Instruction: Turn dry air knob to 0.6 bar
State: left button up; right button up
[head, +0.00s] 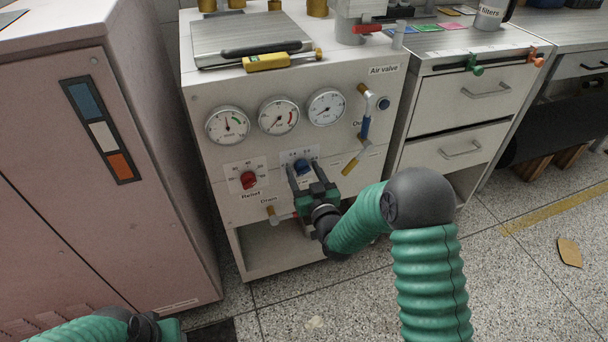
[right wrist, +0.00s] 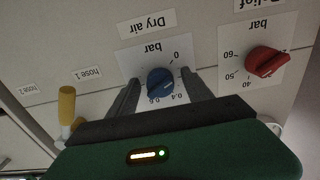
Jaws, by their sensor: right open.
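The blue dry air knob (head: 302,166) sits on a white scale label on the front of the grey cabinet. In the right wrist view the knob (right wrist: 160,82) appears upside down under the "Dry air" and "bar" labels, with 0 and 0.4 readable and the other marks partly covered. I cannot tell its exact setting. My right gripper (head: 303,169) is open, with one finger on each side of the knob; contact is not clear. The fingers also show in the right wrist view (right wrist: 159,78). My left gripper (head: 168,331) shows only its green body at the bottom left edge; its fingers are hidden.
The red relief knob (head: 248,180) is left of the blue knob. Three round gauges (head: 278,115) are above. A pink cabinet (head: 60,190) stands at left.

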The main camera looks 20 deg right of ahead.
grip_shut()
dwell(0.3)
jog(key=shift+m, duration=0.3)
